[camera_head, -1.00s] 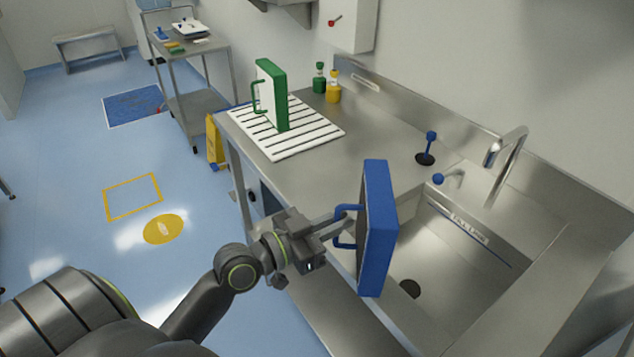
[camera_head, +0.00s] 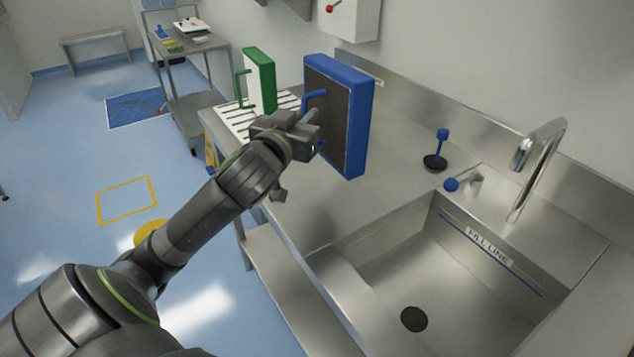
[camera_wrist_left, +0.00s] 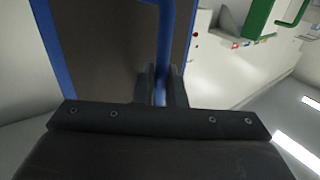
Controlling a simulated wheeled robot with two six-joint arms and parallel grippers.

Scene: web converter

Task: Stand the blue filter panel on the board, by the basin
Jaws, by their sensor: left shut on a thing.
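The blue filter panel (camera_head: 357,125), blue-framed with a dark face, is held upright by its blue handle in my left gripper (camera_head: 312,122). In the left wrist view the shut fingers (camera_wrist_left: 161,88) grip the blue handle (camera_wrist_left: 165,45), with the panel's dark face (camera_wrist_left: 110,45) behind. The panel is in front of the slatted white board (camera_head: 232,118) and hides part of it; its gap to the counter I cannot judge. A green-framed panel (camera_head: 262,80) stands on the board. The steel basin (camera_head: 450,270) is at the lower right, empty. My right gripper is not in view.
A black stand with a blue knob (camera_head: 435,160), a blue-knobbed lever (camera_head: 455,184) and a tall tap (camera_head: 535,170) stand along the basin's back. The counter (camera_head: 395,185) between panel and basin is clear. A wall box (camera_head: 348,18) hangs behind.

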